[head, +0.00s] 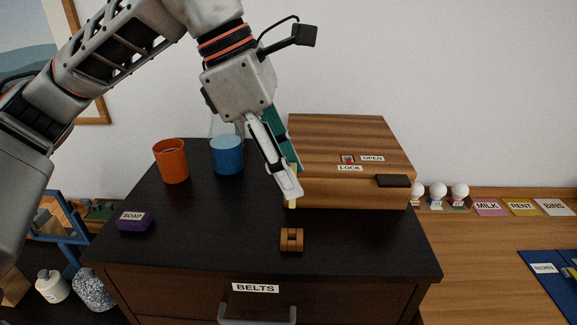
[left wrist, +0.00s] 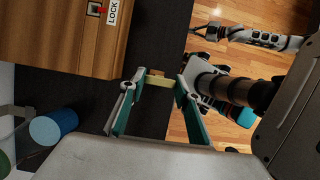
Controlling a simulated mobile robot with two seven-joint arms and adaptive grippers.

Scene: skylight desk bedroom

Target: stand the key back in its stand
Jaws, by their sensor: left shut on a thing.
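My left gripper (head: 291,192) is shut on the key (head: 292,203), a small pale yellow piece that shows just below the fingertips. In the left wrist view the key (left wrist: 158,81) spans the gap between the two fingers of my left gripper (left wrist: 156,84). The fingers hide part of it. The small brown wooden stand (head: 291,240) is on the dark cabinet top, below and in front of the fingertips in the head view. The key is apart from it, held above the top. My right gripper (left wrist: 207,32) seems to show small in the left wrist view; its jaws are unclear.
A striped wooden box (head: 350,150) with a lock plate stands close behind the left gripper. An orange cup (head: 171,162), a blue cup (head: 227,156) and a purple soap block (head: 135,221) are on the left. The cabinet top (head: 215,225) is clear around the stand.

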